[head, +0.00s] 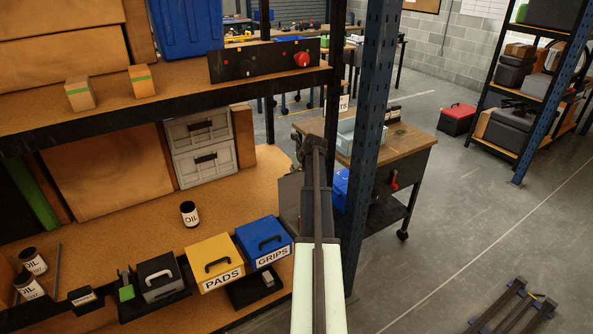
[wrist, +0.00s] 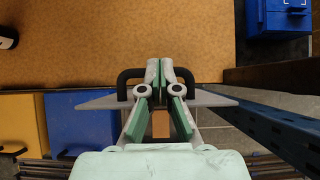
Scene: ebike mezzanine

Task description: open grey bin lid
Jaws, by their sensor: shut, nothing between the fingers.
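The grey bin's lid (wrist: 100,101) shows in the wrist view as a thin light grey panel, right of the blue bin. Its black handle (wrist: 126,79) stands up on both sides of my gripper. My gripper (wrist: 159,68) is shut and empty, with its fingers within the span of the handle; I cannot tell whether they touch it. In the head view my gripper (head: 314,146) and arm cover most of this bin. A grey panel (head: 290,193) shows just left of the arm there. How far the lid is tilted is unclear.
The blue GRIPS bin (head: 264,242) and yellow PADS bin (head: 216,263) stand left of my arm, with a dark bin (head: 161,279) beyond. A blue post (head: 370,130) rises close on the right. An oil can (head: 189,213) stands on the open shelf board (head: 130,240).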

